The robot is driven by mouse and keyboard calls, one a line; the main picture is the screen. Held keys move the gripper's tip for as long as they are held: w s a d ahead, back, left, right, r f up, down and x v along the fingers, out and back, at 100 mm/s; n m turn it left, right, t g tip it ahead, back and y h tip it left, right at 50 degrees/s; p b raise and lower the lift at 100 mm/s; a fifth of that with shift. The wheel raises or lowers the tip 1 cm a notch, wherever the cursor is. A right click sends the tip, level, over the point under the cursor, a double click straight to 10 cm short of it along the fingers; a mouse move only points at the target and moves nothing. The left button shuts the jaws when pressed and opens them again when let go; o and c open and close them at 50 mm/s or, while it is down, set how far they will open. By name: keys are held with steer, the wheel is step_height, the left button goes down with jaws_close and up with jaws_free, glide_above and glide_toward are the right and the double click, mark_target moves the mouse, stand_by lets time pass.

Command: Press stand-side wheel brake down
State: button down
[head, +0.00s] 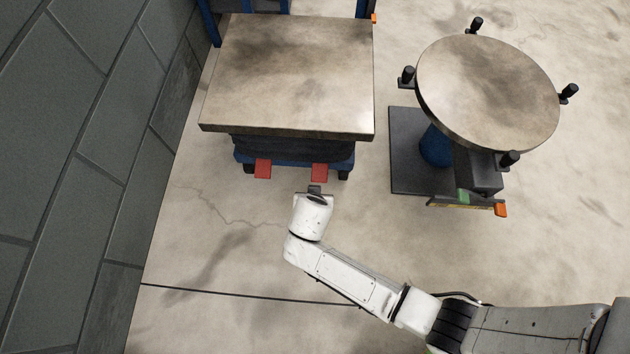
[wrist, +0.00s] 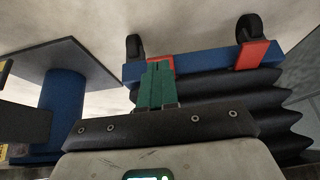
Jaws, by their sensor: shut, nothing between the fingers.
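The lift table has two red wheel brakes at its near edge. The stand-side brake (head: 320,171) is the right one, nearer the round-topped stand (head: 487,90). The other brake (head: 263,168) is to its left. My gripper (head: 315,189) is shut and empty, just in front of the stand-side brake. In the wrist view its green fingers (wrist: 157,85) overlap the stand-side brake (wrist: 172,66) and hide most of it. The other brake (wrist: 252,55) shows clear to the right there. I cannot tell whether the fingers touch the brake.
The lift table's square top (head: 290,75) overhangs the black bellows (head: 293,147) and blue base. The stand's dark base plate (head: 408,150) lies to the right, with a gap between. A grey block wall (head: 90,150) is on the left. The floor in front is clear.

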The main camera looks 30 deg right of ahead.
steer(key=shift+s+a+r+p, duration=0.3)
steer(key=shift+s+a+r, duration=0.25)
steer(key=shift+s, duration=0.25)
steer(key=shift+s+a+r+p, duration=0.25)
steer(key=shift+s+a+r, duration=0.25)
steer(key=shift+s, duration=0.3)
steer(key=s+d+r+n+g+y, duration=0.35)
steer(key=s+d+r+n, duration=0.35)
steer(key=s+d+r, duration=0.75)
step_height(320, 180, up, 31)
steer(key=a+p, duration=0.1)
steer(key=p, duration=2.9)
steer(key=shift+s+a+r, duration=0.15)
steer(key=shift+s+a, duration=0.1)
steer(key=shift+a, duration=0.05)
